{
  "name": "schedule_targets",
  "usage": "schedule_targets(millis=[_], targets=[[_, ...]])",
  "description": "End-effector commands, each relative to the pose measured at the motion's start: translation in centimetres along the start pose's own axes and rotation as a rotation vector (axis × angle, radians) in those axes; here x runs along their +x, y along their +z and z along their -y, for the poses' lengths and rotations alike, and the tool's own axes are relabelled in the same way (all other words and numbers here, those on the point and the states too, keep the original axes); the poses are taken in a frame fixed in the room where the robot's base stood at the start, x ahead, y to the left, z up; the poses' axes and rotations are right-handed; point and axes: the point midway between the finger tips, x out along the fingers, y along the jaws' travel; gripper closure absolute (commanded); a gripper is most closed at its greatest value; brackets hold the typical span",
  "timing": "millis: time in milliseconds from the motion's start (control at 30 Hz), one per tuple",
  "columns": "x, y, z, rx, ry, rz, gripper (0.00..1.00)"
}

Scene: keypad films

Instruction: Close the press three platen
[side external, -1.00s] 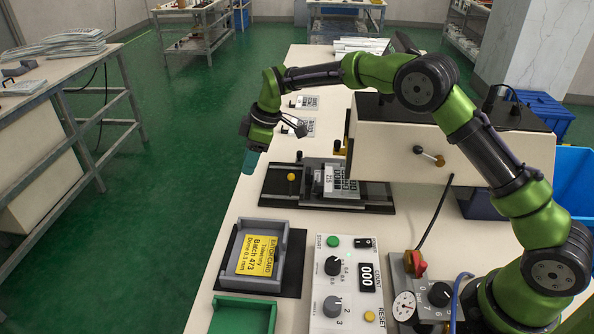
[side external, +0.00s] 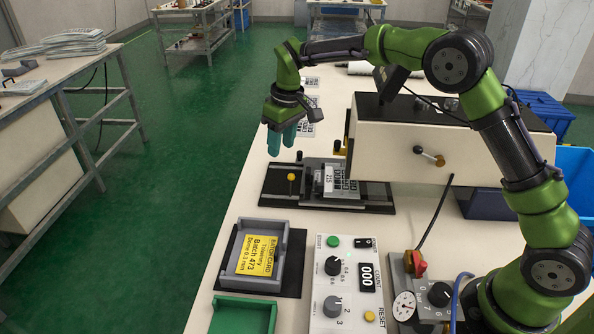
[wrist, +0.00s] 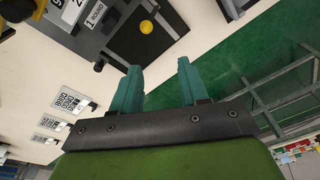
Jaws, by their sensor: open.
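A cream press-like housing (side external: 400,150) with a dark top stands right of centre in the side view. A short lever with an orange-tan knob (side external: 440,160) sticks out of its front. I cannot tell whether this is press three, nor make out its platen. In front of it a grey sliding fixture (side external: 318,178) with a white label sits on a black base (side external: 275,183). My gripper (side external: 281,148) is open and empty, teal fingers pointing down, above and behind the yellow knob.
A control box (side external: 345,290) with a green button and dials stands in front. Beside it are a grey tray (side external: 243,285) with a yellow batch card, a green tray (side external: 240,316) and a gauge unit (side external: 418,295). Printed cards lie behind my gripper. The bench's left edge drops to green floor.

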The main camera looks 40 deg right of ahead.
Motion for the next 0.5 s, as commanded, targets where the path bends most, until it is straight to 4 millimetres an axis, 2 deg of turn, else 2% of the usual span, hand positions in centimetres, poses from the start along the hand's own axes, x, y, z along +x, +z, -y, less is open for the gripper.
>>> schedule_targets(millis=[500], targets=[[0.9, 4.8, 0.3, 0.493, 0.302, 0.047, 0.56]])
